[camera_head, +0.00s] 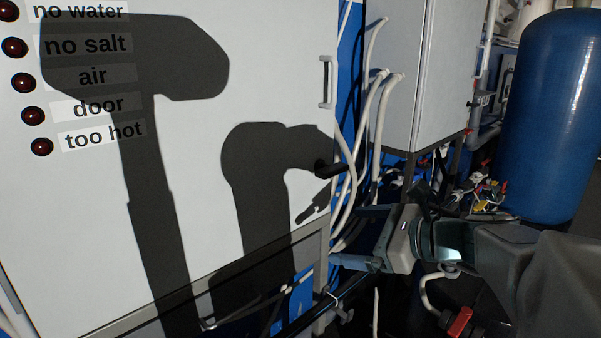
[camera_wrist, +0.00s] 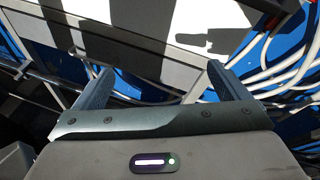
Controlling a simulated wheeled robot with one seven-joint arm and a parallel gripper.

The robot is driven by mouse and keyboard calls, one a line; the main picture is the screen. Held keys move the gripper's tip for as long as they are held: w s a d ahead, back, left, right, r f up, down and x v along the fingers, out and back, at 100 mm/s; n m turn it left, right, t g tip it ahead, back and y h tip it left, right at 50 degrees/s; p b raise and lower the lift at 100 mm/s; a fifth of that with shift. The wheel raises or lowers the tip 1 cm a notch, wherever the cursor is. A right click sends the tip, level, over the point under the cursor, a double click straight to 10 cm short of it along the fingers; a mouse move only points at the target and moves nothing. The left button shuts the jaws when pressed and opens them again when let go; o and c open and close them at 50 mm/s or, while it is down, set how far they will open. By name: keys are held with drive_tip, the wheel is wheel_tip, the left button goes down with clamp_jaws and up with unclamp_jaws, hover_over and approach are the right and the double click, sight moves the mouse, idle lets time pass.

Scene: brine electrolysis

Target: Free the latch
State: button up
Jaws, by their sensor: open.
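The latch (camera_head: 331,170) is a small black handle on the right edge of a white cabinet door (camera_head: 90,215). It sticks out to the right, roughly level. A grey pull handle (camera_head: 326,82) is above it on the same door. My gripper (camera_head: 345,238) is open and empty, below and a little right of the latch, apart from it. In the wrist view my gripper's two fingers (camera_wrist: 157,85) are spread, with the white cabinet face (camera_wrist: 195,15) beyond them. A dark piece (camera_wrist: 270,22) at the upper right there may be the latch; I cannot tell for sure.
White hoses (camera_head: 374,110) hang just right of the door edge. A second white cabinet (camera_head: 425,75) and a blue tank (camera_head: 555,115) stand to the right. A red-handled valve (camera_head: 459,322) is low down. Shadows of my arm cover the door. Red indicator lamps (camera_head: 23,82) line its upper left.

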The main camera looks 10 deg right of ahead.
sight(338, 172)
drive_tip(key=w+d+r+m+t, duration=0.3)
drive_tip(key=d+r+m+t, duration=0.1)
drive_tip(key=d+r+m, duration=0.15)
drive_tip(key=shift+t, duration=0.3)
drive_tip(key=x, duration=0.4)
drive_tip(key=p+x, duration=0.1)
drive_tip(key=x, duration=0.3)
drive_tip(key=r+p+x, duration=0.1)
drive_tip(key=x, duration=0.4)
drive_tip(key=shift+w+d, duration=0.15)
drive_tip(key=shift+d, duration=0.05)
drive_tip(key=c, duration=1)
